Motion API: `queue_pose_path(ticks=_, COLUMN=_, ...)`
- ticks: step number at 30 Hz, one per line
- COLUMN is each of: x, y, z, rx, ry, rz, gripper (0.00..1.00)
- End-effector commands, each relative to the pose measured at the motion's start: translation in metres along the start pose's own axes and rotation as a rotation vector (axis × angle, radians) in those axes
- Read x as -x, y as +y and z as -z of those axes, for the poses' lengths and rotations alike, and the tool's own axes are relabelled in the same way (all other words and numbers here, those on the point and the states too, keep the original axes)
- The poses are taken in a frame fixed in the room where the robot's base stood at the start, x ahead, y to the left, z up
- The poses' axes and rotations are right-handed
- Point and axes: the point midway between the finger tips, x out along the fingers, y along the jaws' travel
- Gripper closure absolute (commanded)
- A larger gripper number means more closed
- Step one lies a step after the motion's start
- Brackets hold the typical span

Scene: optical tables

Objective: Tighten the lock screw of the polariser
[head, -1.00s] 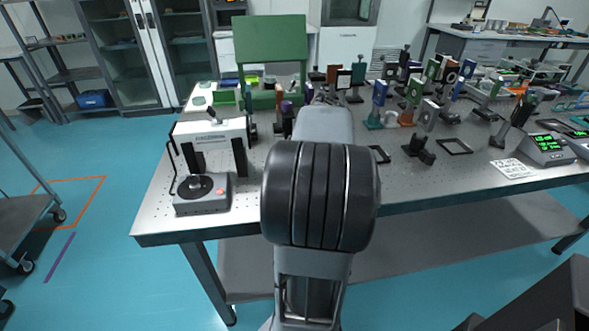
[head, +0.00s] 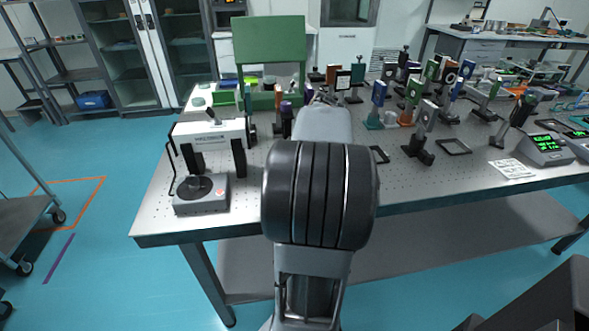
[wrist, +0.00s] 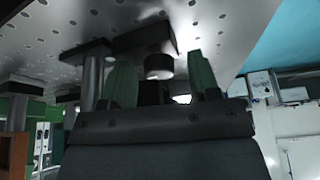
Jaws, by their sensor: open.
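In the wrist view, where the tabletop is at the top, my gripper (wrist: 160,70) has its two green fingers apart. A short dark round knob (wrist: 158,66) shows between the fingertips, with a gap on each side. The knob is by a dark flat block (wrist: 145,40) at the perforated tabletop. A metal post (wrist: 93,82) with a dark base stands just left of the left finger. I cannot tell which part is the polariser or whether the knob is its lock screw. In the head view my arm hides the gripper and what is before it.
The optical table (head: 270,200) holds many mounted optics at the back and right, such as a blue mount (head: 379,92). A green panel (head: 271,40) rises behind. Posts crowd the gripper's left side.

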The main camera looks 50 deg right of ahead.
Motion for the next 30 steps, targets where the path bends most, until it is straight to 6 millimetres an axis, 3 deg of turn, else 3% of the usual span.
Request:
queue_pose_path(ticks=8, x=0.009, y=0.001, z=0.0, rx=-0.001, ry=0.0, rz=-0.004, gripper=0.44)
queue_pose_path(ticks=21, x=0.093, y=0.0, z=0.0, rx=-0.001, ry=-0.001, rz=-0.005, gripper=0.44)
queue_pose_path(ticks=30, x=0.131, y=0.0, z=-0.001, rx=-0.001, ry=0.0, rz=-0.002, gripper=0.44)
